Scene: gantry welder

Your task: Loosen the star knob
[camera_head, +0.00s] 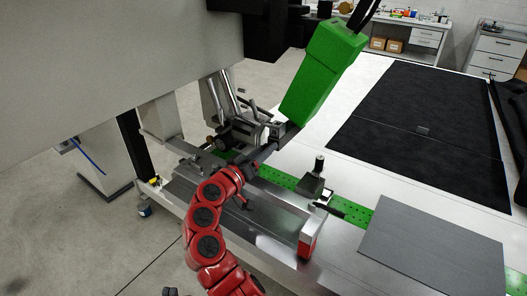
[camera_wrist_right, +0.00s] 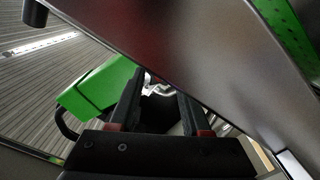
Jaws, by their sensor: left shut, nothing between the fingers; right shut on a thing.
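My right gripper (camera_head: 272,150) reaches up from the red arm to the welding carriage (camera_head: 243,130), under the green box-shaped housing (camera_head: 325,70). In the right wrist view its two dark fingers (camera_wrist_right: 160,90) are closed on a small dark part between them. I cannot make out the shape of a star knob; the fingers and carriage parts hide most of it. My left gripper (camera_head: 170,291) shows only as small dark tips at the bottom edge of the head view, low and away from the carriage, shut and empty.
A perforated green strip (camera_head: 278,178) runs along the metal table. A small clamp with a black handle (camera_head: 317,172) and a red-ended metal bar (camera_head: 308,238) stand near my right arm. A grey plate (camera_head: 435,245) lies at right. A large grey beam (camera_head: 110,55) overhangs at upper left.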

